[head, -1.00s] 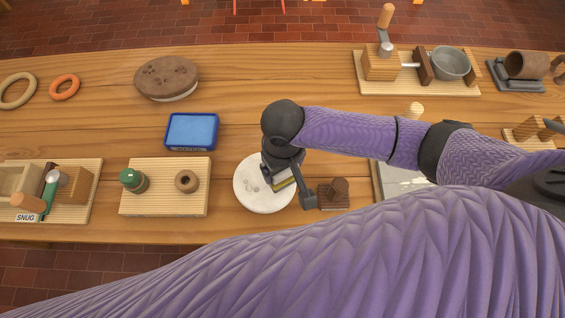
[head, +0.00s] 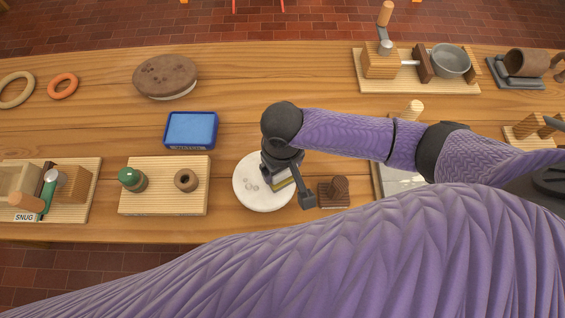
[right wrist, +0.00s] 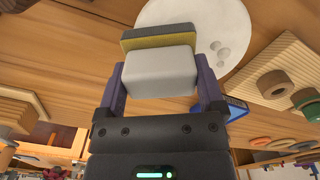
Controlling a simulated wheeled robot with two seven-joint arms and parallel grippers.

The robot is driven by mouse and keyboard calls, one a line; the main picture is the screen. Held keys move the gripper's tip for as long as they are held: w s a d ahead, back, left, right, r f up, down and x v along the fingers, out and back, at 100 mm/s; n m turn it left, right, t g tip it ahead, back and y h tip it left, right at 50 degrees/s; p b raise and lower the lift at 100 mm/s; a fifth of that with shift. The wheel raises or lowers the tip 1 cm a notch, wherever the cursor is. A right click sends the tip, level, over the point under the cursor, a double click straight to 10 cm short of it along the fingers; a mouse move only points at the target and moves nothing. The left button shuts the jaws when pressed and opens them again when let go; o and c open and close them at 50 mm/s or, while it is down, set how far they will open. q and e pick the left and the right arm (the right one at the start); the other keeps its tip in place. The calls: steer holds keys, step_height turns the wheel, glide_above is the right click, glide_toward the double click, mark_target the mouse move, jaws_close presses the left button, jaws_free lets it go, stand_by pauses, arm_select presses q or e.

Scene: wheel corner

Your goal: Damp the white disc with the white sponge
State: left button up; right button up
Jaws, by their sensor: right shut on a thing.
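The white disc (head: 249,198) lies flat on the table in the middle of the head view, with a few small greyish spots on it. It also shows in the right wrist view (right wrist: 222,22). My right gripper (head: 281,178) is over the disc's right part. It is shut on the white sponge (right wrist: 160,74), a white block with a yellow and dark grey layer on its far side. In the head view only a yellowish strip of the sponge (head: 284,183) shows. I cannot tell whether the sponge touches the disc. My left gripper is not in view.
A blue tray (head: 191,130) stands behind the disc to the left. A board (head: 155,207) with a green knob and a brown ring is left of the disc. A small brown block (head: 334,198) stands close on the right. Bare table lies behind the disc.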

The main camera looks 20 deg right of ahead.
mark_target(253, 191)
steer(key=shift+w+a, duration=0.15)
steer(key=shift+w, duration=0.85)
steer(key=shift+w+r+b, duration=0.1)
steer(key=shift+w+b, duration=0.2)
steer(key=shift+w, duration=0.2)
steer(key=shift+w+a+b, duration=0.4)
steer(key=shift+w+a, duration=0.2)
steer(key=shift+a, duration=0.2)
steer(key=shift+w+a, duration=0.3)
steer(key=shift+a, duration=0.7)
steer(key=shift+s+a, duration=0.2)
steer(key=shift+a, duration=0.7)
steer(key=shift+s+a+p, duration=0.4)
steer(key=shift+s+p, duration=0.15)
steer(key=shift+p, duration=0.1)
steer(key=shift+s+a+p, duration=0.5)
steer(key=shift+s+a, duration=0.05)
steer(key=shift+s, duration=0.1)
steer(key=shift+s+d+p, duration=0.2)
steer(key=shift+s+p, duration=0.7)
steer(key=shift+s, duration=0.05)
steer(key=shift+s+p, duration=0.35)
steer(key=shift+s, duration=0.1)
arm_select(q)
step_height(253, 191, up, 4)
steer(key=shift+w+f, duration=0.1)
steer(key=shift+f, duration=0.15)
arm_select(e)
steer(key=shift+s+d, duration=0.1)
